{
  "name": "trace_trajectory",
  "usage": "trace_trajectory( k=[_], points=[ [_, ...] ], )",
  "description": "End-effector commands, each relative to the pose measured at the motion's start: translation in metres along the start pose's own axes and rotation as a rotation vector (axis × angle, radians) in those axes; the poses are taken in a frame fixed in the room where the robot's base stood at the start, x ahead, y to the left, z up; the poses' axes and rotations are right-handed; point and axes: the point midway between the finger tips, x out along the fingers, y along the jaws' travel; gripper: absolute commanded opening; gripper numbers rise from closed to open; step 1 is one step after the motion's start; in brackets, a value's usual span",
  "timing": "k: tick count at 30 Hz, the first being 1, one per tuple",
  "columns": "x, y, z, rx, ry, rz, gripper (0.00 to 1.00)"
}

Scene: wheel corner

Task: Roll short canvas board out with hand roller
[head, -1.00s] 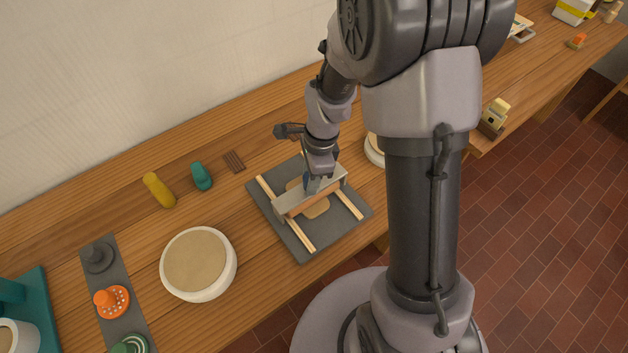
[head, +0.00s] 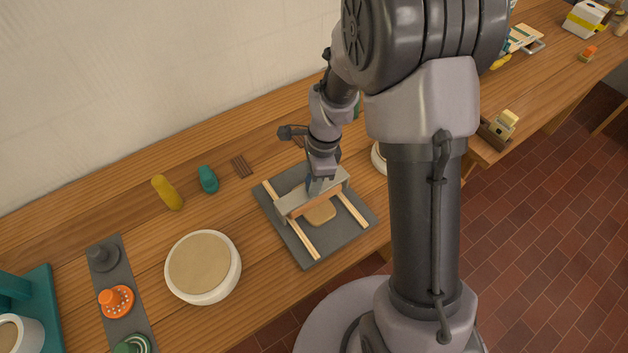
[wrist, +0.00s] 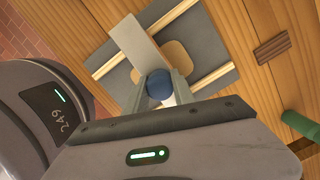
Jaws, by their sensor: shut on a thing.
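The grey canvas board (head: 297,246) lies flat on the wooden bench, with two pale wooden strips (head: 353,209) along its sides. A tan clay slab (head: 321,214) lies between the strips. My gripper (head: 318,183) is shut on the hand roller (head: 314,201), which has a grey bracket and a brown roller bar spanning both strips. In the wrist view the roller's bracket (wrist: 139,45) crosses the board (wrist: 203,42), and its blue handle end (wrist: 159,84) sits between my fingers. The clay (wrist: 178,55) shows beside the bracket. Part of the slab is hidden under the roller.
A round white-rimmed bat (head: 203,266) stands left of the board. A yellow tool (head: 167,192), a teal tool (head: 208,179) and brown strips (head: 241,165) lie behind. An orange knobbed piece (head: 116,300) sits on a grey strip at left.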

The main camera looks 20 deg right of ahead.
Motion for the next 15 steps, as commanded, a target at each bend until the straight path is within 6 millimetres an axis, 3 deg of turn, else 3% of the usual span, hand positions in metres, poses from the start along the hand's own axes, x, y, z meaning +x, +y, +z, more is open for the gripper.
trace_trajectory(
  k=[15],
  points=[
    [0.002,-0.022,0.009,-0.001,0.000,-0.001,0.00]
  ],
)
